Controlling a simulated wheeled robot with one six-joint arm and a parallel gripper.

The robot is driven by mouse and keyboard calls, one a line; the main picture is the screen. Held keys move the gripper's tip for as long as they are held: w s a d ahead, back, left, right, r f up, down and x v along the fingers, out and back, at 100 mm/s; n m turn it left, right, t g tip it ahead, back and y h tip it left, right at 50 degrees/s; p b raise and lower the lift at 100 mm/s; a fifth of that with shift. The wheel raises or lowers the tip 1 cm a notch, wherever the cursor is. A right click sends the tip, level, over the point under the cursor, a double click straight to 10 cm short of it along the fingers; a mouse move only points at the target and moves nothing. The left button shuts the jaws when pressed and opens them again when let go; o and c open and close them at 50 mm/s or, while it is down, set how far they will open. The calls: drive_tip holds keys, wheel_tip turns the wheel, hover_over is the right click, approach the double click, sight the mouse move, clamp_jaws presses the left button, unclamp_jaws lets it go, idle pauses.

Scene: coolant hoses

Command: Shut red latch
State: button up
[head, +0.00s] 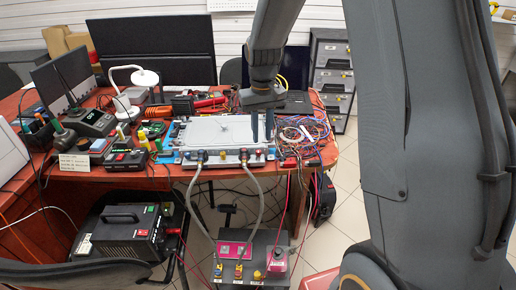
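A metal manifold bar (228,161) lies along the front edge of the red table. Small coloured latches or fittings sit on it, with reddish ones near its right end (258,154); they are too small to tell whether any latch is open or shut. Two grey hoses, one left (191,190) and one right (261,200), run from the bar down to a dark box (250,262) below. My gripper (262,128) points down above the right end of the bar, near the white plate. Its two fingers are apart with nothing seen between them.
A white plate (215,132) in a blue-cornered frame lies behind the bar. Tangled coloured wires (305,132) crowd the right side of the table. Meters, a lamp (143,78) and a soldering station (90,120) stand at the left. A black power unit (122,228) sits below.

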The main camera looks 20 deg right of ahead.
sight(258, 151)
drive_tip(key=w, duration=0.1)
drive_tip(key=w+f, duration=0.1)
drive_tip(key=w, duration=0.2)
drive_tip(key=shift+f, duration=0.3)
wheel_tip(258, 151, down, 7)
drive_tip(key=shift+f+p, duration=0.2)
drive_tip(key=shift+p, duration=0.5)
clamp_jaws()
